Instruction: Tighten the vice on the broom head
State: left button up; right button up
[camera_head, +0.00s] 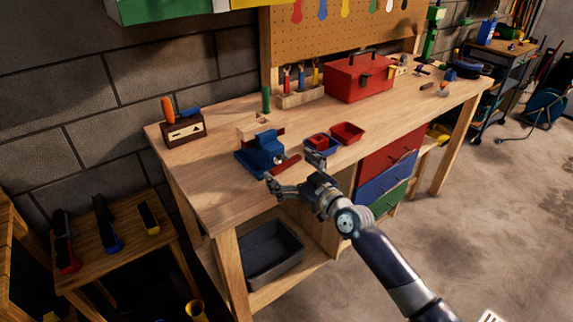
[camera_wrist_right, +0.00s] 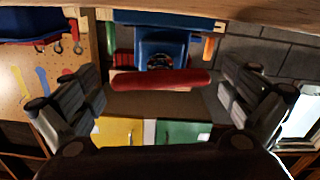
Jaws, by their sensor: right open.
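The blue vice (camera_head: 262,155) is fixed at the front edge of the workbench; it also shows in the right wrist view (camera_wrist_right: 160,45). Its red handle bar (camera_head: 287,164) points out toward me and lies crosswise between my fingers in the right wrist view (camera_wrist_right: 160,81). A pale wooden block (camera_head: 258,125) with an upright green handle (camera_head: 266,99) sits at the vice jaws and looks like the broom head; its contact with the jaws is hard to see. My right gripper (camera_head: 292,170) is open in front of the handle, fingers on either side, apparently not touching. My left gripper is out of view.
The workbench (camera_head: 215,190) holds red and blue small bins (camera_head: 347,134) just right of the vice, a red toolbox (camera_head: 360,77) behind, and a wooden box with tools (camera_head: 184,130) at left. A dark tub (camera_head: 270,255) sits on the lower shelf. The floor (camera_head: 480,200) at right is clear.

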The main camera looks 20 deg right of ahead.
jog(key=shift+w+a, duration=0.2)
jog(key=shift+w, duration=0.3)
jog(key=c, duration=1)
jog(key=shift+m, duration=0.3)
jog(key=shift+m, duration=0.6)
jog(key=o, duration=1)
